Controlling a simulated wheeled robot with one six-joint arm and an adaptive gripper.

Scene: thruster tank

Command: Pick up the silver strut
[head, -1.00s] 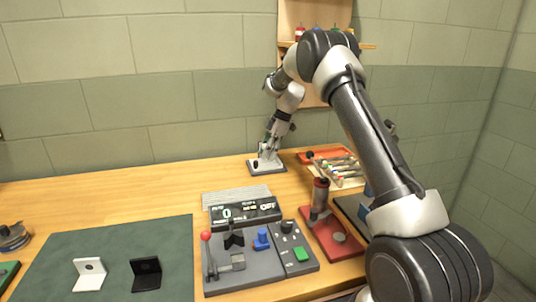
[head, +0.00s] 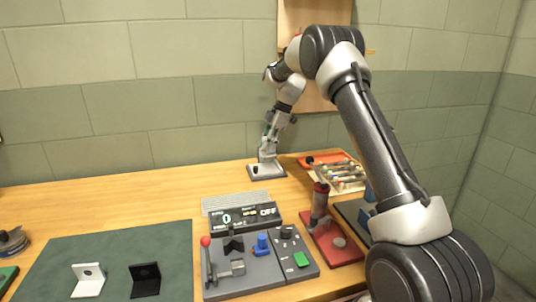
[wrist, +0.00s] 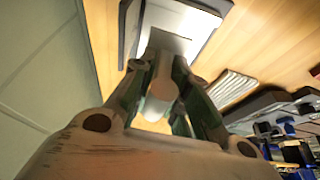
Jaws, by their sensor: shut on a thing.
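The silver strut (wrist: 162,88) is a pale grey cylinder. In the wrist view its near end shows between the fingers of my gripper (wrist: 160,72), which is shut on it. In the head view my gripper (head: 269,142) points down over a small grey stand (head: 266,173) at the back of the bench. The stand's pale plate (wrist: 186,22) shows beyond the fingertips in the wrist view. Most of the strut is hidden by the fingers. I cannot tell whether its lower end touches the stand.
To the right are an orange-red tray (head: 330,157) with several small parts and a red base (head: 336,246) with an upright handle. In front stands a grey control panel (head: 262,270) with a display (head: 246,217). A green mat (head: 110,250) lies left. Bare wood is left of the stand.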

